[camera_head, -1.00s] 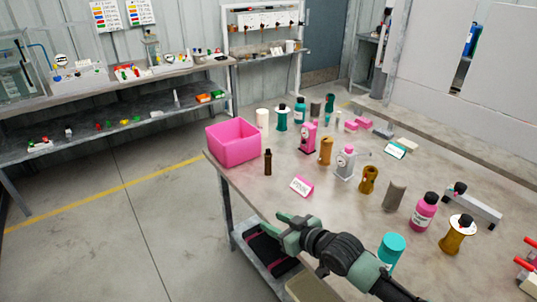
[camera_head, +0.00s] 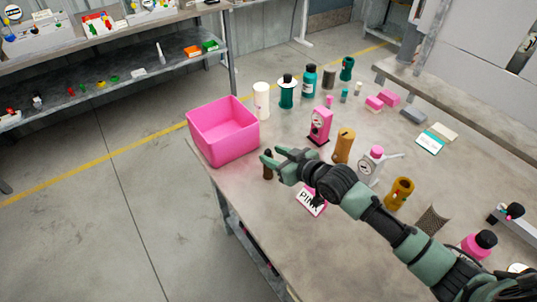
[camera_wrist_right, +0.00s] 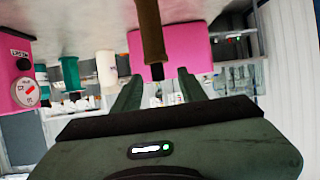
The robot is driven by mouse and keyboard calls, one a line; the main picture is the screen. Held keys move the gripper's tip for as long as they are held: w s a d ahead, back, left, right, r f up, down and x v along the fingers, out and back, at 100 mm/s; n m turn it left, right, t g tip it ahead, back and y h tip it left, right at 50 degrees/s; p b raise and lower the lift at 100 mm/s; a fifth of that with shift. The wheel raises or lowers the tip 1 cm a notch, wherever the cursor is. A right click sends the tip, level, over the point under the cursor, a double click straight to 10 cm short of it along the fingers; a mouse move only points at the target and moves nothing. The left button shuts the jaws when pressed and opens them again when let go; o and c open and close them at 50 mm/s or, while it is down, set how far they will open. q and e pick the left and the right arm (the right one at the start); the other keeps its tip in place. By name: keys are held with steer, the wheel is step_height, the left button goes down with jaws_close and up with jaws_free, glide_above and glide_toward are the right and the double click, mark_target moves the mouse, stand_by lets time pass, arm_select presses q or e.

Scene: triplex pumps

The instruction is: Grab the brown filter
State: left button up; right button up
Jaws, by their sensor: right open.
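The brown filter (camera_head: 267,171) is a slim dark brown upright piece with a narrow top. It stands on the table near its left edge, in front of the pink bin. My right gripper (camera_head: 271,160) is open at the filter's upper part and partly hides it in the head view. In the right wrist view, which is upside down, the filter (camera_wrist_right: 150,32) lies ahead between the two open fingers (camera_wrist_right: 157,92). I cannot tell whether either finger touches it. My left gripper is out of view.
The pink bin (camera_head: 224,150) stands close behind the filter. A pink label card (camera_head: 311,201) lies below my right arm. A pink pump (camera_head: 319,125), an ochre part (camera_head: 343,146) and a grey-white pump (camera_head: 370,165) stand to the right. The front left tabletop is clear.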

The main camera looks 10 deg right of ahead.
mark_target(266, 151)
steer(key=shift+w+a+f, duration=0.15)
steer(key=shift+w+a, duration=0.25)
steer(key=shift+w, duration=0.1)
steer(key=shift+w+a+f, duration=0.1)
steer(key=shift+w+a, duration=0.05)
steer(key=shift+w, duration=0.15)
steer(key=x, duration=0.2)
steer(key=p+x, duration=0.1)
steer(key=x, duration=0.1)
steer(key=shift+w+d+f, duration=0.15)
steer(key=shift+d, duration=0.1)
steer(key=shift+w+a, duration=0.1)
steer(key=c, duration=0.9)
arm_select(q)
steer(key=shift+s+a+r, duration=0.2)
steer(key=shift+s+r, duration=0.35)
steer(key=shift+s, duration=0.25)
arm_select(e)
jaws_close()
